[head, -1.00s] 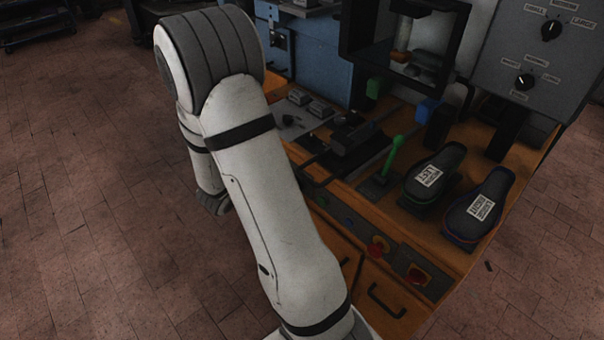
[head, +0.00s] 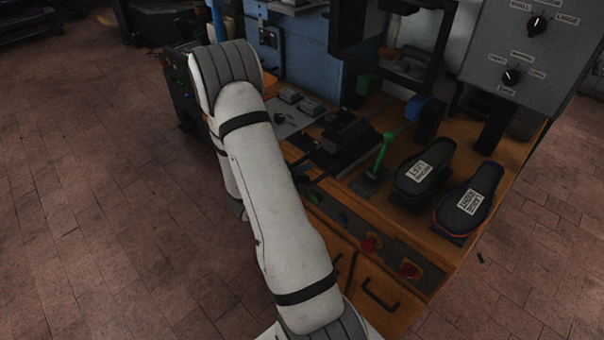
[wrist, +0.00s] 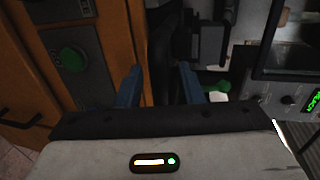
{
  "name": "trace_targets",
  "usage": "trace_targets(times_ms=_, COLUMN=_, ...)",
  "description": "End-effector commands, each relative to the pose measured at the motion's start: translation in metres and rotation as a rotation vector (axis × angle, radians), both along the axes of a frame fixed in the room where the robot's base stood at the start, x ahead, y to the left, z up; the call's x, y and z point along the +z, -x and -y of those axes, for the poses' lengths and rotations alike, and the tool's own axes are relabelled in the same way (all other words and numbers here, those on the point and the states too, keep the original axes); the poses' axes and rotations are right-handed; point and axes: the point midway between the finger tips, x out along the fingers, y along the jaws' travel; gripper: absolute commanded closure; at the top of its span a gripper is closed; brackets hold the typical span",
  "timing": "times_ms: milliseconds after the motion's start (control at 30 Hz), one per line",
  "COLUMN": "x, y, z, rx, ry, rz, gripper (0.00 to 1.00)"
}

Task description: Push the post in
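My gripper (wrist: 159,70) shows in the wrist view with its two blue fingers apart and nothing held between them. A dark gap and a dark machine part (wrist: 190,35) lie beyond the fingers. The press bench carries a black carriage-like assembly (head: 346,140) and a green lever (head: 383,150). Behind them stand a green-topped block (head: 367,84) and a blue-topped block (head: 416,107). I cannot tell for sure which part is the post.
Two black shoe forms, one labelled left (head: 424,172) and one labelled right (head: 470,205), sit at the right of the bench. A grey control panel (head: 535,45) stands at the back right. A green button (wrist: 72,60) is left of my fingers. Floor at left is clear.

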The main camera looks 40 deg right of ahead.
Motion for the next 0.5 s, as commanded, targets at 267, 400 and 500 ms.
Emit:
trace_targets(times_ms=267, x=-0.0005, y=-0.0003, z=0.0019, rx=0.0, ry=0.0, rz=0.0, gripper=0.66)
trace_targets(times_ms=400, x=-0.0005, y=-0.0002, z=0.0019, rx=0.0, ry=0.0, rz=0.0, gripper=0.77)
trace_targets(times_ms=500, x=-0.0004, y=-0.0001, z=0.002, rx=0.0, ry=0.0, rz=0.0, gripper=0.85)
